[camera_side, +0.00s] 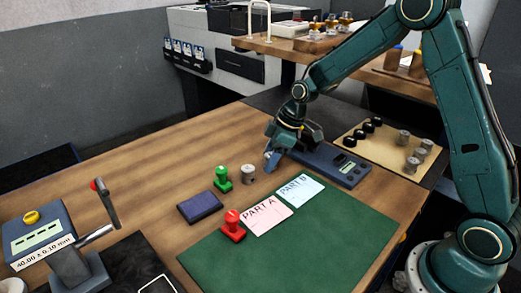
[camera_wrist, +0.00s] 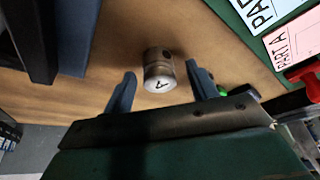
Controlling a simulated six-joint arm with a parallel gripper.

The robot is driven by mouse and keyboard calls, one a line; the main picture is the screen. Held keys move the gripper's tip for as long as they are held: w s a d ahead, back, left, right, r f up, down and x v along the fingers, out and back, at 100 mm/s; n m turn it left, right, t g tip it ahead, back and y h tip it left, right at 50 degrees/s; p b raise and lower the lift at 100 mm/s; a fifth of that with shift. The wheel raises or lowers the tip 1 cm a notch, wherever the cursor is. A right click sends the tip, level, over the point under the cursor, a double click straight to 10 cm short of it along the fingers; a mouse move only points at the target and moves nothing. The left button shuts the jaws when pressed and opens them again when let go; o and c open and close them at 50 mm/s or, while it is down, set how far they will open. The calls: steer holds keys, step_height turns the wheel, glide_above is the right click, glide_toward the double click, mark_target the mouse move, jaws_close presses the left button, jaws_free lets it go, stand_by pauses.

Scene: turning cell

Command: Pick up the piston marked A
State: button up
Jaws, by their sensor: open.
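The piston marked A (camera_side: 248,174) is a short grey metal cylinder standing on the wooden bench beside the green stamp. In the wrist view the piston (camera_wrist: 159,70) lies between my two fingers, with the letter A readable on its top face. My gripper (camera_side: 275,157) is open, above and to the right of the piston in the side view. In the wrist view my blue fingertips (camera_wrist: 161,78) are spread on either side of the piston, with a visible gap on each side. Nothing is held.
A green stamp (camera_side: 222,179), a dark blue pad (camera_side: 200,207) and a red stamp (camera_side: 233,226) stand nearby. PART A (camera_side: 266,215) and PART B (camera_side: 300,190) cards lie on the green mat (camera_side: 335,236). A grey-blue device (camera_side: 335,166) and a board of several pistons (camera_side: 395,150) are right.

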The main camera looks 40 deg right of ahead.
stand_by(0.4)
steer(key=c, duration=1.1)
steer(key=shift+r, duration=0.1)
step_height(320, 180, up, 20)
steer(key=shift+f, duration=0.1)
stand_by(0.4)
